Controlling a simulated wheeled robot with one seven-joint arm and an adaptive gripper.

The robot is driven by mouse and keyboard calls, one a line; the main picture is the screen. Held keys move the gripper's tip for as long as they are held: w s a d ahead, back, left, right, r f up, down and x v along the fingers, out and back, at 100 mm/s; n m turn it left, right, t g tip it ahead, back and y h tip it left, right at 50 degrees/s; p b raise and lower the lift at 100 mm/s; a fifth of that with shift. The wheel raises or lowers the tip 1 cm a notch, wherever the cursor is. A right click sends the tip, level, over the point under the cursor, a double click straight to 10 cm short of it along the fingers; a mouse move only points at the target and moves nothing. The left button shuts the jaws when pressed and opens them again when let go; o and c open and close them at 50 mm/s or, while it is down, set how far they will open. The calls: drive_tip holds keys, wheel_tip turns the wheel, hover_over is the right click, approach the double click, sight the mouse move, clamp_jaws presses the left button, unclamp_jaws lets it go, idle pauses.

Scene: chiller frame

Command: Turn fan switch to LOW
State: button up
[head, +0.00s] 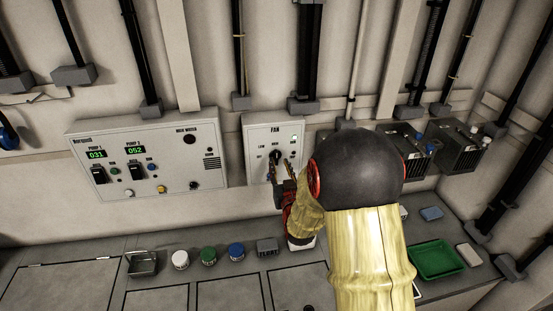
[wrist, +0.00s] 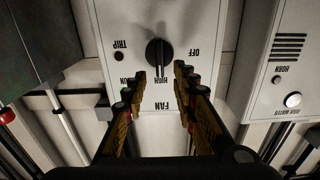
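The fan switch is a round black knob (head: 275,156) on the white FAN box (head: 256,132). In the wrist view, which shows the box upside down, the knob (wrist: 157,52) has its grip bar lying roughly along the line to HIGH. OFF is printed to one side and TRIP to the other. LOW is readable in the head view; a finger seems to cover it in the wrist view. My gripper (wrist: 161,80) is open and empty, its fingertips apart on either side of the HIGH label, just short of the knob. In the head view my gripper (head: 284,184) is just below the knob.
A lit green lamp (head: 294,138) is on the FAN box. A wider pump panel (head: 180,145) is on the wall to the left. Dark vented boxes (head: 452,147) are at right.

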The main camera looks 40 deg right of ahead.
sight(277, 156)
drive_tip(key=x, duration=0.5)
drive_tip(key=c, duration=0.3)
drive_tip(key=c, duration=0.4)
clamp_jaws()
